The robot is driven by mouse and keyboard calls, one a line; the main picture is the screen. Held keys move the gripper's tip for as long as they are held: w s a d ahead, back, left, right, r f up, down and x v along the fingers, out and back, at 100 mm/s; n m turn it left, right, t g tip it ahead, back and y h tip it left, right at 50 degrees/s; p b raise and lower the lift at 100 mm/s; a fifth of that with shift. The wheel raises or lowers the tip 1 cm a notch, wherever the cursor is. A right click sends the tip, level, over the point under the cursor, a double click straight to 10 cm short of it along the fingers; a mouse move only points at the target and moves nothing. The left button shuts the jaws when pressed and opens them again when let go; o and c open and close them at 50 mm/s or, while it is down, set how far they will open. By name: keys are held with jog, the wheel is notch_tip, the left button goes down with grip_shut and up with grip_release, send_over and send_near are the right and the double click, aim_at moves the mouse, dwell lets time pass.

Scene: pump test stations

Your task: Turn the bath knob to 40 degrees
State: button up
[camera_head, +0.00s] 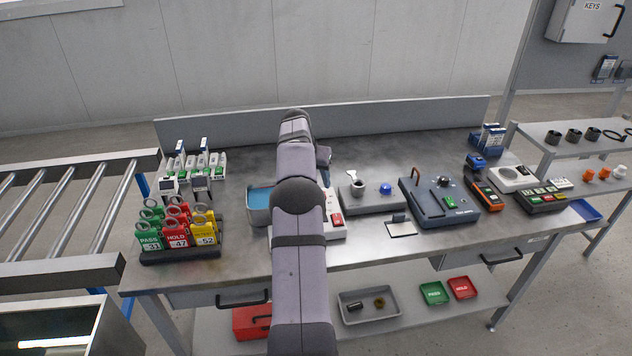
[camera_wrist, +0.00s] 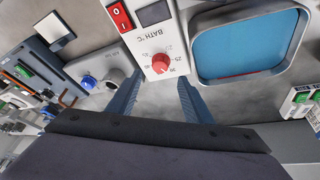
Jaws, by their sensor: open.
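The bath's white control panel (camera_wrist: 147,38) shows in the wrist view, with "BATH °C" on it and a scale around a red knob (camera_wrist: 160,63). Some scale numbers show, but the knob's pointer is too small to read. My gripper (camera_wrist: 160,78) is open. Its two blue-grey fingers are on either side of the knob in the picture, apart from it, with nothing between them. In the head view my arm hides the knob and much of the panel (camera_head: 334,226).
The bath's blue water basin (camera_wrist: 250,47) is right of the panel in the wrist view. A red rocker switch (camera_wrist: 119,16) and a dark display are on the panel. A grey unit with a blue knob (camera_head: 386,188) stands beside it. A tag rack (camera_head: 180,254) stands at the bench's left.

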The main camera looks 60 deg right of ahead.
jog(key=s+d+n+t+h+b, duration=0.25)
jog(key=d+n, duration=0.35)
jog(key=n, duration=0.3)
jog(key=s+d+n+t+h+b, duration=0.1)
jog(key=s+d+n+h+b, duration=0.25)
jog(key=d+n, duration=0.45)
jog(key=a+f+n+t+y+b, duration=0.1)
jog(key=a+n, duration=0.3)
jog(key=n, duration=0.5)
jog(key=a+f+n+t+y+b, duration=0.1)
jog(key=a+n+t, duration=0.3)
jog(key=n, duration=0.5)
jog(key=s+a+f+n+t+y+b, duration=0.1)
jog(key=a+f+n+t+y+b, duration=0.1)
jog(key=a+n, duration=0.4)
jog(key=shift+a+f+n+t+b, duration=0.1)
jog(key=shift+f+n+t+b, duration=0.15)
jog(key=shift+n, duration=0.65)
jog(key=shift+a+f+n+t+b, duration=0.1)
jog(key=shift+f+n+t, duration=0.15)
jog(key=shift+n, duration=0.65)
jog(key=shift+p+x, duration=0.9)
jog(key=shift+x, duration=2.85)
jog(key=shift+a+f, duration=0.1)
jog(key=c, duration=1.1)
jog(key=shift+o, duration=0.3)
